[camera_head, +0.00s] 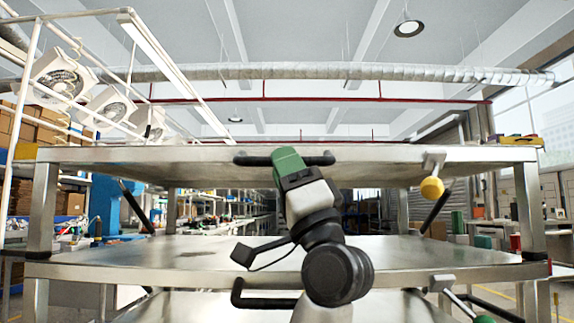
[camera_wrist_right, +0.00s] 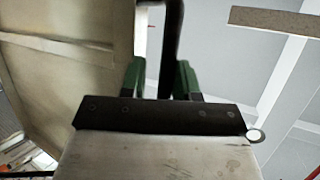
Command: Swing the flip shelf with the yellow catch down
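The flip shelf (camera_head: 130,155) is the upper metal panel of the rack and lies about level. Its yellow catch (camera_head: 432,187) hangs from a grey bracket at the front edge, right of centre. A black bar handle (camera_head: 323,160) sits at the middle of that edge. My right gripper (camera_head: 287,158) has green fingers and is at this handle, hiding its middle. In the right wrist view the gripper (camera_wrist_right: 160,78) is open, with the black handle (camera_wrist_right: 172,40) running between its fingers. A gap shows beside the left finger. My left gripper is not in view.
A lower metal shelf (camera_head: 420,255) has its own black handle (camera_head: 238,293) and a catch with a green knob (camera_head: 484,319). Metal posts (camera_head: 42,210) stand at both sides. Dark struts (camera_head: 435,208) slant under the upper shelf. Small coloured items (camera_head: 513,139) lie at the upper right.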

